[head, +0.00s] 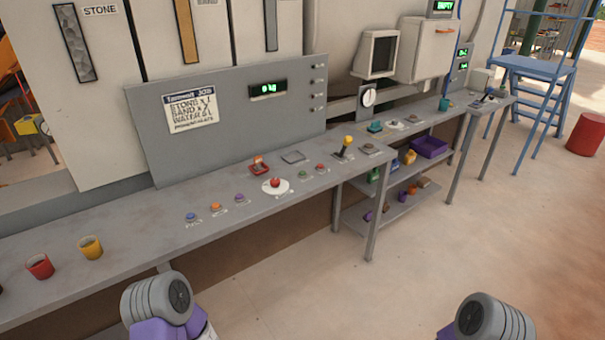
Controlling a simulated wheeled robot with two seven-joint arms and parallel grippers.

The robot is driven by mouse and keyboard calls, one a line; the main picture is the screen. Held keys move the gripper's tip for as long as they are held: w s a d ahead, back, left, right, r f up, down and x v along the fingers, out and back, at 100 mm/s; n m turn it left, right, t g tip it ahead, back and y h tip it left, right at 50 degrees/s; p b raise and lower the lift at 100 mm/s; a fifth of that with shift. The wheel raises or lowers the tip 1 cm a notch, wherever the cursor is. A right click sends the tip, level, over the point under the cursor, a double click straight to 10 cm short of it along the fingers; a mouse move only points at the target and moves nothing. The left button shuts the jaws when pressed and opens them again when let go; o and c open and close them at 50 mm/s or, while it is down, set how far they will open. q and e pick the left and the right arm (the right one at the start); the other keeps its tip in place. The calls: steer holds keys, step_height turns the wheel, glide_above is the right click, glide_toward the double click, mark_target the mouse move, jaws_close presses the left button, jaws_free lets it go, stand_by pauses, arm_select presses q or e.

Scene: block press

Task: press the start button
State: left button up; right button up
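Several buttons sit on the grey console desk (130,232). From left to right there are a blue button (192,217), an orange button (215,207), a purple button (239,198), a large red button (275,183) on a white round plate, a green button (303,174) and a small red button (320,168). Their labels are too small to read, so I cannot tell for sure which is the start button. Only rounded grey and purple parts of my two arms show at the bottom edge, apart from the desk. Neither gripper is in view.
A red cup (39,267) and a yellow cup (91,247) stand on the desk at left. A yellow-knobbed lever (347,143) rises right of the buttons. The floor in front is clear; a blue ladder (545,75) stands at right.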

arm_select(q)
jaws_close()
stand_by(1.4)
